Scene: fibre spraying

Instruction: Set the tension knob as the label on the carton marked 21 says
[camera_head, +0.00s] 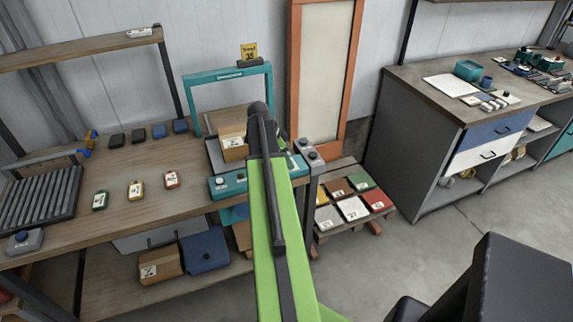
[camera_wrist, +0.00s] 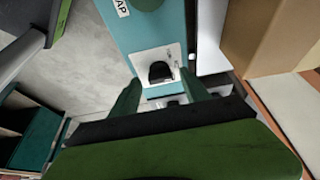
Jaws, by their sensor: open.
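In the wrist view, a black knob (camera_wrist: 160,72) sits on a white plate on a teal panel (camera_wrist: 128,45). My gripper (camera_wrist: 160,90) is open, with one green finger on each side of the knob's line; I cannot tell whether they touch it. Only the letters "AP" of a panel label show, so I cannot confirm this is the tension knob. In the head view, my green arm covers part of the teal control panel (camera_head: 228,186) and hides the gripper. A brown carton (camera_head: 236,150) with a white label stands behind the panel; its print is too small to read.
Another labelled carton (camera_head: 160,266) and a blue bin (camera_head: 204,250) sit on the bench's lower shelf. A teal frame (camera_head: 227,77) stands over the machine. A low pallet (camera_head: 330,235) with coloured packs stands to the right. Open floor lies before the right cabinet (camera_head: 410,150).

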